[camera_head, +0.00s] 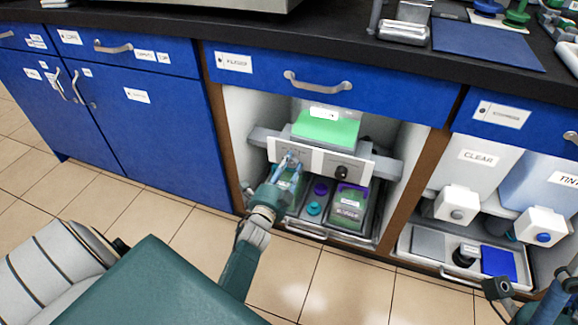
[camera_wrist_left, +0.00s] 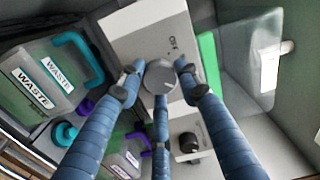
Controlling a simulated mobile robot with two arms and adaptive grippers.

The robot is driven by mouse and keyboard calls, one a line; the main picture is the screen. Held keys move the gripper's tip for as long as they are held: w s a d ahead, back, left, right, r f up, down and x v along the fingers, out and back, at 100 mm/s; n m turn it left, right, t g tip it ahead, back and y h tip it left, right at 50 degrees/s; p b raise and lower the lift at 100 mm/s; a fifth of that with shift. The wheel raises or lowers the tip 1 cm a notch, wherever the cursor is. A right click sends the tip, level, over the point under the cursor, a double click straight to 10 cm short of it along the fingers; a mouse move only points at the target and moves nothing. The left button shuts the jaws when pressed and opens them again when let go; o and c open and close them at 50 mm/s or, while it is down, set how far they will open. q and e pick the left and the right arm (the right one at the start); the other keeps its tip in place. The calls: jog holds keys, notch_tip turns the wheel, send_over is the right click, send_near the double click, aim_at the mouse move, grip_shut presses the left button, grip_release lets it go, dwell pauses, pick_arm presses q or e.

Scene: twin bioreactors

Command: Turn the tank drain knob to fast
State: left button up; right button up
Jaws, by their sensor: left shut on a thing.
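A white panel (camera_head: 314,160) sits in the open cabinet bay below a green-filled tank (camera_head: 326,128). It carries a black knob (camera_head: 341,172) on its right part, which also shows in the left wrist view (camera_wrist_left: 189,143). My left gripper (camera_head: 291,160) is at the panel's left part. In the left wrist view a round grey knob (camera_wrist_left: 160,77) sits between the blue fingertips of my left gripper (camera_wrist_left: 159,75), which is shut on it.
Two waste containers, one with a teal handle (camera_wrist_left: 85,55) and one with a purple rim (camera_head: 350,203), stand in a tray (camera_head: 308,232) below the panel. White dispensers labelled CLEAR (camera_head: 474,165) and TINT stand in the right bay. The floor in front is clear.

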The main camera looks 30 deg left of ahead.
pick_arm(q)
jog(key=shift+f, duration=0.1)
jog(key=o, duration=1.2)
jog(key=shift+c, duration=0.2)
jog(key=v, duration=0.7)
jog(key=shift+s, duration=0.3)
